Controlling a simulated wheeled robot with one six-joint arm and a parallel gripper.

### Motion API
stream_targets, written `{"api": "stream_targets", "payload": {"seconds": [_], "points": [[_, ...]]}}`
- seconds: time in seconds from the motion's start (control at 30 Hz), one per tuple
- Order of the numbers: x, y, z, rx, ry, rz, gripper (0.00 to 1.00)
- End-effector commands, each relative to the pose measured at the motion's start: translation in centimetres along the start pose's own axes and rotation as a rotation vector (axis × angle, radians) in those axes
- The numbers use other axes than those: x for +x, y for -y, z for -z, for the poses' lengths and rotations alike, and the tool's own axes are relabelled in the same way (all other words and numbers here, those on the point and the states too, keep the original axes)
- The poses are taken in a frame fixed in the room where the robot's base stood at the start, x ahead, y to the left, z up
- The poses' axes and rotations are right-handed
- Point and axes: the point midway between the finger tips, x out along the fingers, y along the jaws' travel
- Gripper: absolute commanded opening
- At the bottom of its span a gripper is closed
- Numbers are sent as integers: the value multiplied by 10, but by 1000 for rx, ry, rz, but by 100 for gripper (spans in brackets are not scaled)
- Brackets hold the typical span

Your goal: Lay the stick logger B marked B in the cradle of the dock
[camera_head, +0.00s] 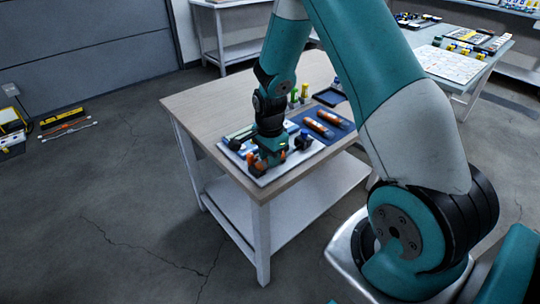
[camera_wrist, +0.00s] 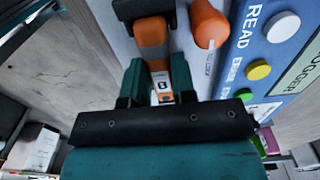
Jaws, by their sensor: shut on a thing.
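The stick logger B (camera_wrist: 162,88) is orange with a white label marked B. My gripper (camera_wrist: 156,74) is shut on it, with a teal finger on each side. The logger's far end meets a black block (camera_wrist: 145,8) of the dock; I cannot tell whether it rests in the cradle. An orange rounded knob (camera_wrist: 208,24) is just right of the logger. The dock's blue panel (camera_wrist: 246,62) reads READ and carries round buttons. In the head view, my gripper (camera_head: 266,160) is low over the dock board (camera_head: 306,151) at the table's front corner, hiding much of it.
Two orange sticks (camera_head: 318,128) lie on a dark blue mat (camera_head: 340,132) right of the dock. Green and yellow upright items (camera_head: 304,90) and a black tray (camera_head: 330,97) stand behind. The table's left part (camera_head: 205,103) is clear. Another table (camera_head: 455,66) holds more items.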

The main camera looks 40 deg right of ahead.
Motion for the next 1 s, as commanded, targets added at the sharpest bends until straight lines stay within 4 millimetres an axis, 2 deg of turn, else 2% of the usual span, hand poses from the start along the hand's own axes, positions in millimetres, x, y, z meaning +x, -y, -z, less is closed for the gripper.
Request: {"api": "stream_targets", "payload": {"seconds": [0.4, 0.43, 0.53, 0.57, 0.73, 0.77, 0.8, 1.0], "points": [[2, 0, 0, 0, 0, 0, 1], [2, 0, 0, 0, 0, 0, 27], [2, 0, 0, 0, 0, 0, 50], [2, 0, 0, 0, 0, 0, 54], [2, 0, 0, 0, 0, 0, 54], [2, 0, 0, 0, 0, 0, 57], [2, 0, 0, 0, 0, 0, 66], [2, 0, 0, 0, 0, 0, 67]]}}
